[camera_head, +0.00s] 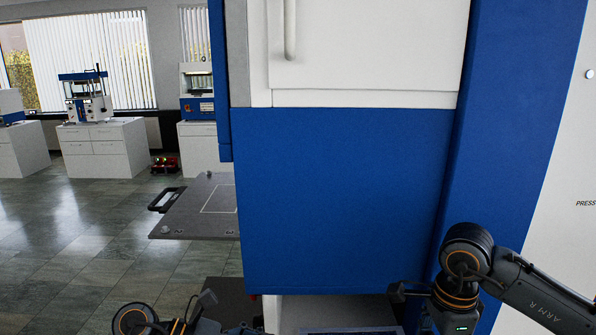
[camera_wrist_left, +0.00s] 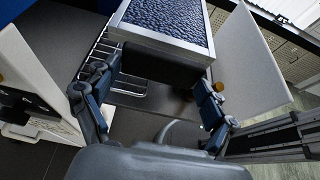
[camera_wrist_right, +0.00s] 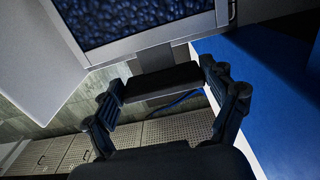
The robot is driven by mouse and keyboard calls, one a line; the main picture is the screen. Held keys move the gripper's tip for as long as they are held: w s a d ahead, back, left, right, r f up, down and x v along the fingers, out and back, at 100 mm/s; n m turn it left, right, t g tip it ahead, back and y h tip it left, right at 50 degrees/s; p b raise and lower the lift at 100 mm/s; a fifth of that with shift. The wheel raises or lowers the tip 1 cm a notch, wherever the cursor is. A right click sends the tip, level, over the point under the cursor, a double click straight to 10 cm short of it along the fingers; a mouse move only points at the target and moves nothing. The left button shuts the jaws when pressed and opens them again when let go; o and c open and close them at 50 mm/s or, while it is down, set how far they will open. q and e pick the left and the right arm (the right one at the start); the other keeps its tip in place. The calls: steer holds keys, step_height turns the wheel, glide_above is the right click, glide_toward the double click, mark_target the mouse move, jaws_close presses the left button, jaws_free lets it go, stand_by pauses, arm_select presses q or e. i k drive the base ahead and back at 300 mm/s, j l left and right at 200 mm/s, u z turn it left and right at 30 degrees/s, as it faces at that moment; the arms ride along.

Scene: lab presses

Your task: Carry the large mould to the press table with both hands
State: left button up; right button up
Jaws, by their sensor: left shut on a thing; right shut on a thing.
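The large mould is a pale metal frame filled with dark blue granules, seen in the left wrist view (camera_wrist_left: 170,22) and the right wrist view (camera_wrist_right: 135,22). My left gripper (camera_wrist_left: 156,76) is shut on the black handle at one end. My right gripper (camera_wrist_right: 162,80) is shut on the black handle at the other end. In the head view only a thin strip of the mould (camera_head: 350,331) shows at the bottom edge; the rest is out of frame. A grey plate table with a white outlined square (camera_head: 190,222) sticks out left of the blue press.
The blue and white press cabinet (camera_head: 340,190) fills the middle of the head view, close in front. A black handle (camera_head: 166,199) is on the plate's left edge. White cabinets with lab machines (camera_head: 103,148) stand at the back left. Tiled floor (camera_head: 60,230) at left is clear.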

mark_target(225, 197)
steer(key=u, duration=1.95)
steer(key=i+u, duration=0.1)
steer(key=u, duration=0.2)
steer(key=i+u, duration=0.25)
steer(key=i+j+z, duration=0.1)
steer(key=i+z, duration=0.3)
steer(key=i, duration=0.35)
steer(key=i+z, duration=0.35)
steer(key=i, duration=0.15)
steer(key=i+z, duration=0.3)
steer(key=i, duration=0.25)
steer(key=i+z, duration=0.3)
steer(key=i, duration=0.2)
steer(key=i+j+z, duration=0.1)
steer(key=i+z, duration=0.2)
steer(key=i, duration=0.15)
steer(key=i+z, duration=0.25)
steer(key=i, duration=0.2)
steer(key=i+z, duration=0.3)
steer(key=i, duration=0.15)
